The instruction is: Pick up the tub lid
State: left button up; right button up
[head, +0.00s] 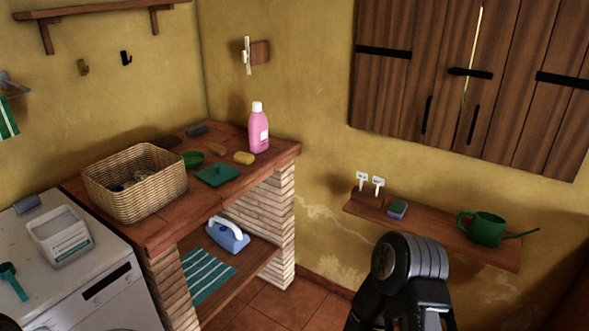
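A flat, dark green square piece (217,175) lies on the brick counter and looks like the tub lid, though I cannot be sure. The open white tub (60,238) with a teal label stands on the white washing machine at the left. A teal scoop (12,281) lies in front of it. Neither gripper shows in the head view; only a black and grey part of my arm rises at the bottom, right of centre, well apart from the counter.
A wicker basket (135,182) stands left of the green piece. A pink bottle (258,128), yellow sponge (244,158) and green bowl (193,159) are near it. A blue iron (228,236) is on the lower shelf. A green watering can (486,229) stands on the right wall shelf (440,236).

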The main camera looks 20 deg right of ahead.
aim_at(215, 175)
jog(key=z, duration=0.1)
jog(key=i+j, duration=0.1)
jog(key=i, duration=0.55)
jog(key=i+j, duration=0.1)
jog(key=i, duration=0.6)
jog(key=z, duration=1.25)
